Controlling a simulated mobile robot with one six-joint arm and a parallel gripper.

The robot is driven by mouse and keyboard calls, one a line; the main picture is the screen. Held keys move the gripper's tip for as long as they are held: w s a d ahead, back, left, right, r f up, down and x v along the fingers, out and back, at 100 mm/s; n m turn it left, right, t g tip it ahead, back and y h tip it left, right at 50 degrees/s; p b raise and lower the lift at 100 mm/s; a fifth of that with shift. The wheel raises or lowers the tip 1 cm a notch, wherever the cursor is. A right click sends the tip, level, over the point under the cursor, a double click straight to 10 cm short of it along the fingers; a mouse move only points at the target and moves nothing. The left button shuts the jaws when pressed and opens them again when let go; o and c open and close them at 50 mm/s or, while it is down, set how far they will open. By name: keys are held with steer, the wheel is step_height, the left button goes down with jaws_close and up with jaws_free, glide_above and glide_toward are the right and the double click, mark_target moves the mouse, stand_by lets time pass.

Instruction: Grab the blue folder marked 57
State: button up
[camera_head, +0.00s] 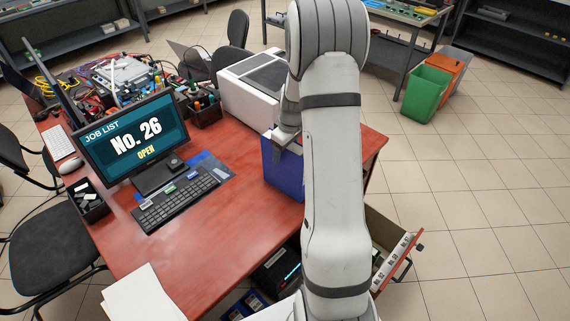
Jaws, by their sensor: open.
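A blue folder-like object (283,178) stands upright on the red desk (240,230), partly behind my arm. No number can be read on the side that shows. My gripper (281,145) is open at its top edge; whether the fingers straddle or touch it I cannot tell, because the arm hides part of it. More dark blue items (246,304) show low down by the desk's front edge, partly cut off by the frame; their marks are not readable.
A monitor (135,140) reads "JOB LIST No. 26 OPEN", with a keyboard (176,199) before it. A white printer-like box (252,88) stands behind the blue object. An open drawer (398,258) with number labels juts out at right. Tiled floor lies free further right.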

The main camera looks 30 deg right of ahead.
steer(key=shift+w+a+f, duration=0.1)
steer(key=shift+f, duration=0.55)
steer(key=shift+c, duration=0.5)
jaws_close()
